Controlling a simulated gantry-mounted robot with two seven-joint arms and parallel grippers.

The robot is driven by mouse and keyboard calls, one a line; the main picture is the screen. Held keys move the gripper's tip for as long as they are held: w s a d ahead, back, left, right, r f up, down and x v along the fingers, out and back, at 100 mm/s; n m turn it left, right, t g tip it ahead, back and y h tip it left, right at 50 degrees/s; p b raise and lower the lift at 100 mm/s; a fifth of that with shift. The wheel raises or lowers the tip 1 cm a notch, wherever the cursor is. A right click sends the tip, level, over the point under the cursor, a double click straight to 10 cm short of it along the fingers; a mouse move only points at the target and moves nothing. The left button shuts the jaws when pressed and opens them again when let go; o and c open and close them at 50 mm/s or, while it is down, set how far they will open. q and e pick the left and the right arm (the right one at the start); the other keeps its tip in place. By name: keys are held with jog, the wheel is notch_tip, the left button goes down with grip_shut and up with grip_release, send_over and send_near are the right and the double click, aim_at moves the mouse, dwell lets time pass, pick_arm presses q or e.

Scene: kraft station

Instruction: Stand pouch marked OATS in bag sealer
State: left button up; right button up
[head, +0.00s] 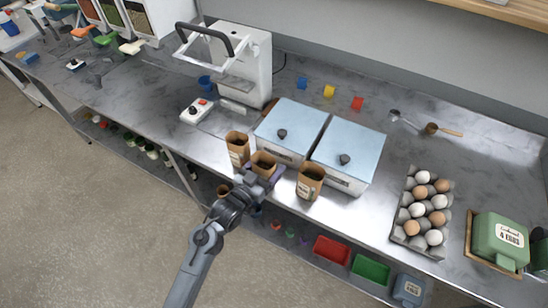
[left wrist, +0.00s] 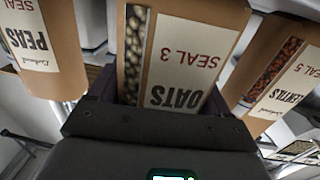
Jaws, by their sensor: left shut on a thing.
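The brown OATS pouch (head: 263,160) is the middle one of three open-topped pouches near the counter's front edge. In the left wrist view its label (left wrist: 180,70) reads OATS, SEAL 3, upside down. My left gripper (head: 262,180) is shut on it from the front; I cannot tell whether it is clear of the counter. Dark gripper parts (left wrist: 155,115) cross its lower part in the wrist view. A white machine with a black-handled lever (head: 243,65), which looks like the bag sealer, stands behind and left. My right gripper is out of view.
Other pouches stand left (head: 237,148) and right (head: 310,182) of OATS; PEAS (left wrist: 38,45) and LENTILS (left wrist: 280,75) flank it in the wrist view. Two blue-lidded bins (head: 292,125) (head: 350,147) are close behind. A red-button box (head: 197,110) sits before the machine. An egg tray (head: 398,236) lies right.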

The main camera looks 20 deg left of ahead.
pick_arm(q)
jog(key=x, duration=0.3)
jog(key=shift+w+d+r+p, duration=0.1)
jog(key=shift+w+r+p, duration=0.15)
jog(key=shift+w+p, duration=0.15)
jog(key=shift+s+f, duration=0.1)
jog(key=shift+f, duration=0.05)
jog(key=shift+f, duration=0.15)
jog(key=o, duration=1.1)
jog(key=shift+c, duration=0.2)
jog(key=shift+f, duration=0.1)
